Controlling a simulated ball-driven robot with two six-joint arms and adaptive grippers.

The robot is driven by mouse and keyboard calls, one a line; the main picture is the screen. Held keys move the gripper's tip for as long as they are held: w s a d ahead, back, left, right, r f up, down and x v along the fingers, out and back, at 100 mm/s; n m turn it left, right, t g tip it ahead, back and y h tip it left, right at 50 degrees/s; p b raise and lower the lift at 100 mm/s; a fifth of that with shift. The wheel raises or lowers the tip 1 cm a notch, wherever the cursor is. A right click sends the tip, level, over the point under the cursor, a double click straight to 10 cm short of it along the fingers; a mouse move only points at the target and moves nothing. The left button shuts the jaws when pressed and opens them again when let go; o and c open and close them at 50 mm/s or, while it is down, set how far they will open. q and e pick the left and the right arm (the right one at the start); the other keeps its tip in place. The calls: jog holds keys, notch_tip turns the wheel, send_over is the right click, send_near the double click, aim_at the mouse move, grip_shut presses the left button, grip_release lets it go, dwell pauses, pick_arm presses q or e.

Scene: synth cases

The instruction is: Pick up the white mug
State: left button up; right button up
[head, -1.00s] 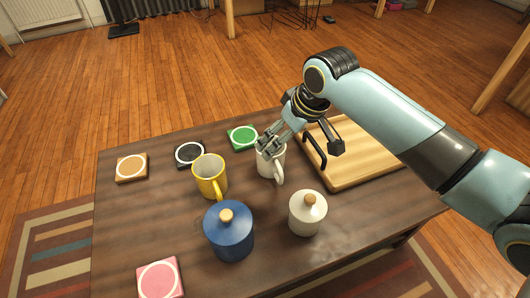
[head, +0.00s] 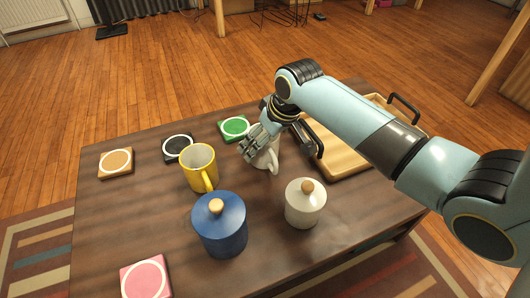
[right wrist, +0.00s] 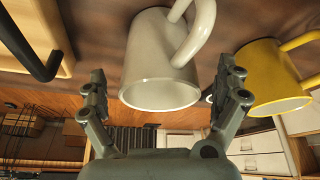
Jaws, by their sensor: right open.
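The white mug (head: 270,157) stands on the dark wooden table, just right of and behind the yellow mug (head: 200,170). In the head view my right gripper (head: 258,153) is at the white mug and hides part of its rim and body; the handle points toward the camera. In the right wrist view the white mug (right wrist: 158,65) lies between the two spread fingers of the right gripper (right wrist: 163,88), with its rim toward the palm. The fingers are open, with gaps seen on both sides. My left gripper is not in view.
A wooden tray (head: 345,158) with dark handles lies right of the mug, one handle close to my gripper. A blue jar (head: 220,228) and a white lidded jar (head: 304,207) stand in front. Green (head: 235,127), black (head: 178,148), orange (head: 116,162) and pink (head: 146,278) coasters lie around.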

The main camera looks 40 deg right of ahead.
jog(key=shift+c, duration=0.4)
jog(key=c, duration=1.4)
jog(key=shift+r, duration=0.15)
